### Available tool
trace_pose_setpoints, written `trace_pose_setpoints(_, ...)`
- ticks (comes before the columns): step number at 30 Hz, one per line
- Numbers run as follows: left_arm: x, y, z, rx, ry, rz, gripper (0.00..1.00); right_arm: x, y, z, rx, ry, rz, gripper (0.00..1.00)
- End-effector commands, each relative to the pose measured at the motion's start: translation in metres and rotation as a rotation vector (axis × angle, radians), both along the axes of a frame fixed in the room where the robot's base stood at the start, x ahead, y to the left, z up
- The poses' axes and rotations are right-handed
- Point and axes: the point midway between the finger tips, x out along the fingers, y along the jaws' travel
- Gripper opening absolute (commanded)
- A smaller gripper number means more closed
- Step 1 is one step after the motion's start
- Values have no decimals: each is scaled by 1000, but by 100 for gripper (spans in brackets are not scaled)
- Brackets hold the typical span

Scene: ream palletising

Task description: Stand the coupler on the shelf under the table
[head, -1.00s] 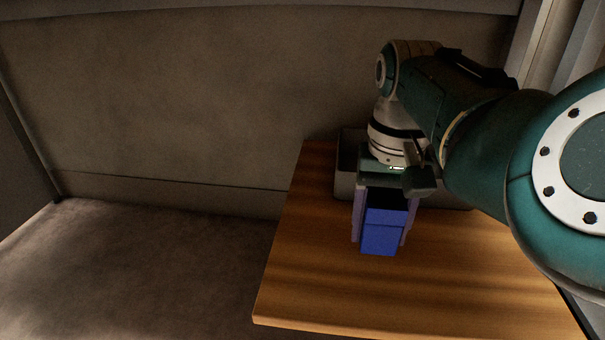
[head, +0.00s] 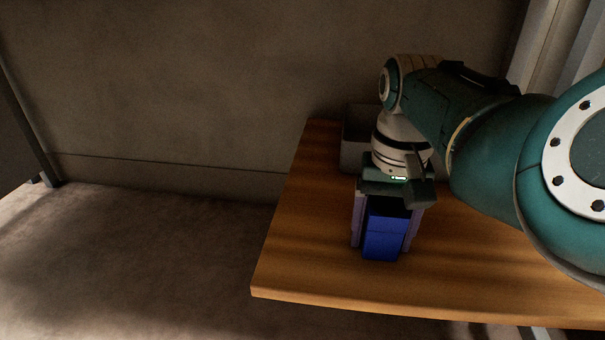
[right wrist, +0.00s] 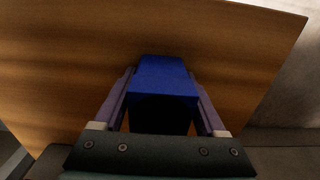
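The coupler, a blue block with a stepped face (head: 384,238), is upright between the fingers of my right gripper (head: 384,228), over the wooden table (head: 300,240). In the right wrist view the coupler (right wrist: 163,82) sits between the two purple fingers of the gripper (right wrist: 163,100), which press on or lie close against its sides. Whether its bottom touches the table top I cannot tell. The shelf under the table is hidden by the table top. My left gripper does not show.
A grey bin (head: 356,145) stands at the back of the table, partly behind my right arm. The table's left and front edges are clear. Bare floor (head: 150,250) lies to the left, with a plain wall (head: 200,90) behind.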

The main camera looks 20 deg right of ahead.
Motion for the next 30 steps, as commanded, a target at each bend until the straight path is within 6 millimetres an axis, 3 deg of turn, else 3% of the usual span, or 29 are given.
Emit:
trace_pose_setpoints(4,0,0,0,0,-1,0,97,0,0,0,1,1,0,92)
trace_pose_setpoints(14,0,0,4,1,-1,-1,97,0,1,6,1,-1,0,92)
trace_pose_setpoints(24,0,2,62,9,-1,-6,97,0,0,80,-1,-1,1,92)
trace_pose_setpoints(30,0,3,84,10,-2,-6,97,0,0,113,0,0,1,92)
